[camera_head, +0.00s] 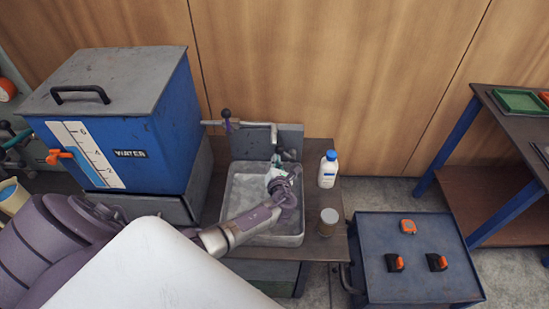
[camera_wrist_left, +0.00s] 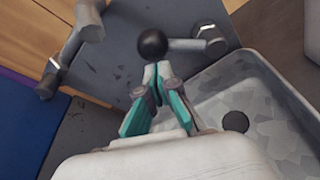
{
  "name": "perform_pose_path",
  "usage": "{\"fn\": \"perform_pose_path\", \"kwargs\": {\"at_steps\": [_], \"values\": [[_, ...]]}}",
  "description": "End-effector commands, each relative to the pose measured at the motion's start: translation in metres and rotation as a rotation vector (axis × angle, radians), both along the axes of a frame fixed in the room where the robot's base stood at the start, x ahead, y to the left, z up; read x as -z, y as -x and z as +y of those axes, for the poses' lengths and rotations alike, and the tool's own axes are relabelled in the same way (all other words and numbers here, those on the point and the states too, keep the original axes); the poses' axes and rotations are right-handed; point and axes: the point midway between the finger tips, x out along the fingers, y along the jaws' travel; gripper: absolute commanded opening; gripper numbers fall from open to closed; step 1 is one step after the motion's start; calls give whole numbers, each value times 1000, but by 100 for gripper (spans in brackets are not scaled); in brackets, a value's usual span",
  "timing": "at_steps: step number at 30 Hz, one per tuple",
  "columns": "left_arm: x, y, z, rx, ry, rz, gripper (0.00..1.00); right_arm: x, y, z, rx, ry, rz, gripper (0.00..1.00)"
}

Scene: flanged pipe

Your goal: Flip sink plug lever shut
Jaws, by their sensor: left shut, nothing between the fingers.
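The grey metal sink (camera_head: 232,205) stands on the brown bench, and its basin fills the right of the left wrist view (camera_wrist_left: 270,80). The plug lever is a grey rod with a black ball knob (camera_wrist_left: 152,44). The rod runs right from the knob to a round pivot fitting on the sink's back plate. My left gripper (camera_wrist_left: 157,76) is shut and empty. Its teal-padded fingertips are right beside the knob; I cannot tell whether they touch it. In the head view the left gripper (camera_head: 276,172) is over the sink's back edge and hides most of the lever.
A dark drain hole (camera_wrist_left: 235,122) shows in the basin. A blue water tank (camera_head: 150,125) stands left of the sink, with a valved pipe (camera_head: 240,124) above the back plate. A white bottle (camera_head: 328,169) and a small jar (camera_head: 328,221) stand close on the right.

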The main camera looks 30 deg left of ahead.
Motion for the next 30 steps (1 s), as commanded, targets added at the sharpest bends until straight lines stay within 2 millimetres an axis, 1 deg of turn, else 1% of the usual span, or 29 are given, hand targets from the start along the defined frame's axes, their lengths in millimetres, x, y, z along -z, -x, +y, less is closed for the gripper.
{"fn": "perform_pose_path", "kwargs": {"at_steps": [1, 9, 21, 24, 30], "values": [[-10, -3, -1, 0, -39, 19, 0, -9, 0, 0, 0, 0, 0, 40], [-21, -8, -10, 0, -256, 152, 0, -26, 0, 0, 0, 0, 0, 40], [-30, -17, -24, 1, -534, 322, 0, -34, 0, 0, 0, 0, -1, 40], [-31, -18, -27, 2, -567, 342, 0, -35, -1, 0, 0, 1, -1, 40], [-32, -20, -31, 2, -561, 340, 0, -36, -1, -2, 0, 2, 0, 40]]}}
